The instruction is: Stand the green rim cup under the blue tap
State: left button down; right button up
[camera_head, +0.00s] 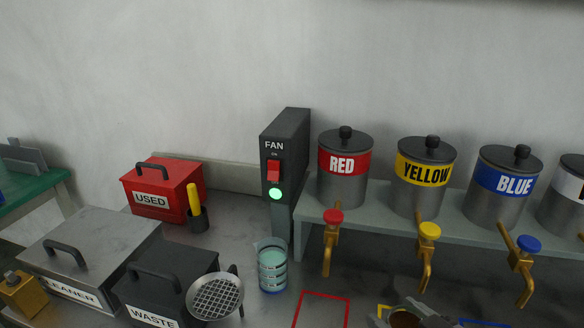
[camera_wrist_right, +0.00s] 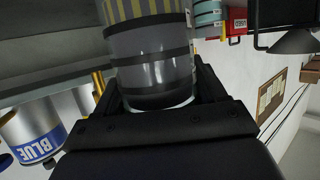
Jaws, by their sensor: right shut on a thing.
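The blue tap (camera_head: 524,268) is brass with a blue knob and hangs below the shelf under the BLUE pot (camera_head: 503,185), which also shows in the wrist view (camera_wrist_right: 35,138). My right gripper (camera_head: 408,318) is at the bottom edge of the head view, left of the blue tap and near the yellow tap. It is shut on a clear cup with dark bands (camera_wrist_right: 152,62); its brownish inside shows in the head view. I cannot make out its rim colour. My left gripper is not in view.
A yellow tap (camera_head: 426,258) and a red tap (camera_head: 329,245) hang to the left. A red outline (camera_head: 322,297) marks the counter. Another clear cup (camera_head: 272,268) stands below the FAN box (camera_head: 286,150). A strainer (camera_head: 215,297) rests by the WASTE box (camera_head: 165,275).

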jog(key=d+m+h, duration=0.1)
jog(key=r+m+h, duration=0.1)
jog(key=d+r+m+t+h, duration=0.1)
jog(key=shift+w+d+r+h, duration=0.15)
jog(key=shift+w+d+h, duration=0.05)
jog(key=shift+d+h, duration=0.2)
jog(key=shift+d+r+m+h, duration=0.4)
jog(key=shift+d+m+h, duration=0.2)
jog(key=shift+h, duration=0.1)
jog(key=shift+s, duration=0.1)
